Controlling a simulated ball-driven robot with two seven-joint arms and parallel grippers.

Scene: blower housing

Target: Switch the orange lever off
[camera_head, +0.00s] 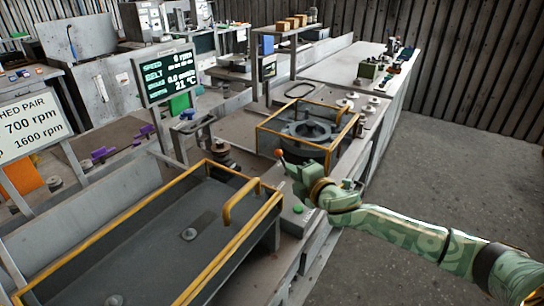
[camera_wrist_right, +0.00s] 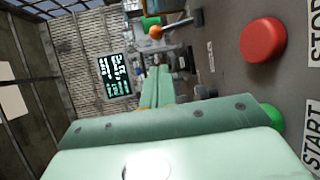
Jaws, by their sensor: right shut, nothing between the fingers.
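The orange lever (camera_head: 279,153) shows as a small orange ball knob on a short stem, at the machine's edge between the two yellow-framed housings. The knob also shows in the right wrist view (camera_wrist_right: 155,32), near the top and beyond my fingers. My green right gripper (camera_head: 287,167) is shut and empty, close to the lever in the head view. Whether it touches the lever cannot be told. Its shut fingers also show in the right wrist view (camera_wrist_right: 157,72). My left gripper is not in view.
A red button (camera_wrist_right: 263,40) by a STOP label and a green button (camera_wrist_right: 275,116) by a START label lie close to my right gripper. A yellow-framed cover (camera_head: 228,208) stands at left. A screen (camera_head: 168,75) reads 0 rpm. Floor at right is clear.

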